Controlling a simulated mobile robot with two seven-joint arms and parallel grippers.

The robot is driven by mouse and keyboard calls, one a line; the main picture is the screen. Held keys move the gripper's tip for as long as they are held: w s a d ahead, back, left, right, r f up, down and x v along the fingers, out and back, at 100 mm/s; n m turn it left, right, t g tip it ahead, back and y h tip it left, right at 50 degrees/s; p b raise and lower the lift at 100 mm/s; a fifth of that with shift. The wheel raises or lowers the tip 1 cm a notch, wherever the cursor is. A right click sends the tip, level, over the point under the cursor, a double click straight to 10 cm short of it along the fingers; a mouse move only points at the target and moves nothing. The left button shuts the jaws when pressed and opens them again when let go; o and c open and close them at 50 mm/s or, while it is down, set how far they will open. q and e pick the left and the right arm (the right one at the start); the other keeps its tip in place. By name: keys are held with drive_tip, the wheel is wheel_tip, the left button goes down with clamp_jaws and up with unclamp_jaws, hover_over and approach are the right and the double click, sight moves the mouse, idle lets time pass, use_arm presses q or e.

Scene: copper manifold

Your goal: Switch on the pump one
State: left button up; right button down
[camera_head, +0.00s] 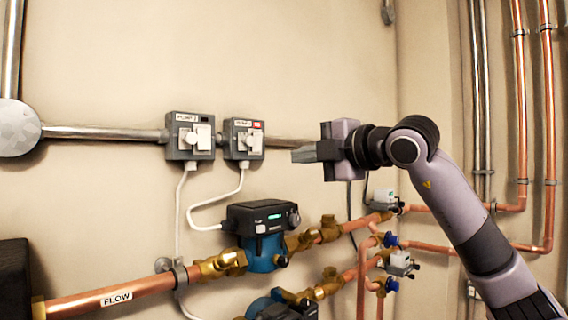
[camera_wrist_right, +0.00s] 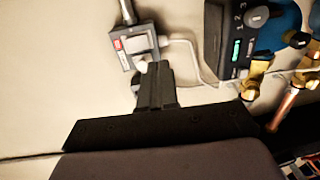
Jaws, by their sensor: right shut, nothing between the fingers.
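Two grey switch boxes are on the wall along a metal conduit. The left box (camera_head: 190,136) and the right box (camera_head: 244,139) each have a white switch plate and a small label. The labels are too small to read surely; the right one has a red mark. My right gripper (camera_head: 303,154) is shut and empty, pointing left, to the right of the right box. In the right wrist view, the closed fingers (camera_wrist_right: 158,70) overlap the lower edge of the red-marked box (camera_wrist_right: 136,45). Contact cannot be told. My left gripper is out of view.
A blue and black pump (camera_head: 265,235) with a green light sits below the boxes; a second pump (camera_head: 283,306) is lower, partly cut off. Copper pipes (camera_head: 110,299) with brass fittings run along the wall. White cables hang from the boxes. Wall above the boxes is clear.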

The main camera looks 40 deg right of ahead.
drive_tip(key=s, duration=0.3)
drive_tip(key=shift+s+f+b, duration=0.1)
drive_tip(key=shift+s+b, duration=0.15)
drive_tip(key=shift+b, duration=0.1)
